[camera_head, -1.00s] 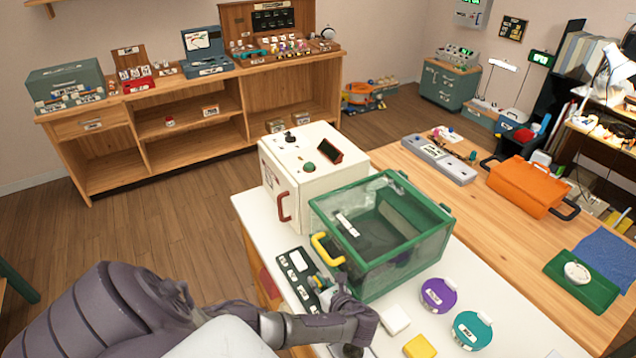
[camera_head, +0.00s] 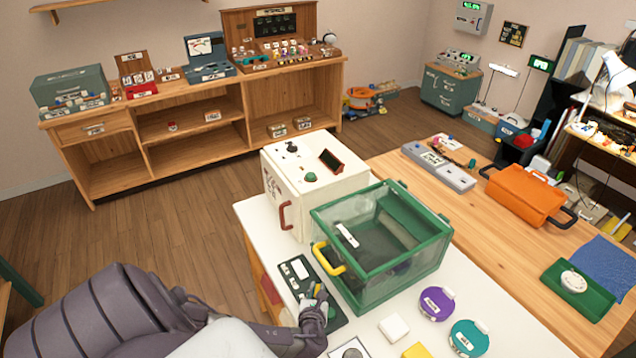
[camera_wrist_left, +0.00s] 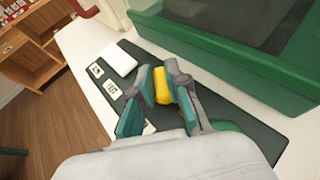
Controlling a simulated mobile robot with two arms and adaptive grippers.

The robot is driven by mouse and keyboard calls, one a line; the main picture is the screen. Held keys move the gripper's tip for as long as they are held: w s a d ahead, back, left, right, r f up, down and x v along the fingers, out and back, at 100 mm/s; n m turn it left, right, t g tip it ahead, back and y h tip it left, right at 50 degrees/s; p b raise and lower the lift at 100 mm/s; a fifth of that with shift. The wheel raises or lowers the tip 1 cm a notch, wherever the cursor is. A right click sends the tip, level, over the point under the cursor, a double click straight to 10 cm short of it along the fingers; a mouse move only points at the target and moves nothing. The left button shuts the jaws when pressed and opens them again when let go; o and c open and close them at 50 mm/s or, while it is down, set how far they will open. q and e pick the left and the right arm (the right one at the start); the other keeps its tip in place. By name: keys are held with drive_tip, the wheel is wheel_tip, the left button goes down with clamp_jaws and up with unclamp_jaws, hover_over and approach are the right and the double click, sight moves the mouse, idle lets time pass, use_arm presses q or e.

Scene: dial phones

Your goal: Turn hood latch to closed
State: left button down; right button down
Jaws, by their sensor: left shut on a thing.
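The hood (camera_head: 400,285) is a clear box with a green frame and a yellow handle (camera_head: 328,259) on its left front. A dark latch panel (camera_head: 298,276) with white labels lies flat on the white table in front of it. My left gripper (camera_head: 318,294) is over the near end of this panel. In the left wrist view my left gripper (camera_wrist_left: 166,90) is shut on a small yellow latch knob (camera_wrist_left: 161,84), one finger on each side. The knob's base is hidden by the fingers. My right gripper is not in view.
A white box machine (camera_head: 310,180) with a red handle stands behind the hood. Purple (camera_head: 437,302) and teal (camera_head: 469,338) round lidded containers and a white block (camera_head: 394,327) lie to the right. The hood's green lower edge is close to my left gripper.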

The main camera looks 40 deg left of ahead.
use_arm(q)
drive_tip(key=shift+s+a+f+m+t+h+b, duration=0.1)
drive_tip(key=shift+m+t+h+b, duration=0.2)
drive_tip(key=shift+m+h, duration=0.15)
drive_tip(key=shift+a+f+m+t+h+b, duration=0.15)
drive_tip(key=shift+m+t+h, duration=0.2)
drive_tip(key=shift+m, duration=0.2)
drive_tip(key=m+h+b, duration=0.1)
drive_tip(key=b, duration=0.1)
drive_tip(key=m+t+h+b, duration=0.1)
drive_tip(key=m+h+b, duration=0.2)
drive_tip(key=h+b, duration=0.1)
drive_tip(key=shift+a+f+t, duration=0.1)
drive_tip(key=shift+f+t, duration=0.15)
drive_tip(key=m+h+b, duration=0.1)
drive_tip(key=b, duration=0.3)
drive_tip(key=m+h+b, duration=0.2)
drive_tip(key=b, duration=0.2)
drive_tip(key=m+h+b, duration=0.1)
drive_tip(key=b, duration=0.3)
drive_tip(key=shift+r+h, duration=0.25)
drive_tip(key=shift+h, duration=0.15)
drive_tip(key=shift+r+m+h+b, duration=0.2)
drive_tip(key=shift+m+h+b, duration=0.1)
drive_tip(key=shift+m+b, duration=0.15)
drive_tip(key=shift+r, duration=0.1)
drive_tip(key=c, duration=1.1)
unclamp_jaws()
drive_tip(key=shift+c, duration=0.2)
drive_tip(key=shift+g, duration=0.4)
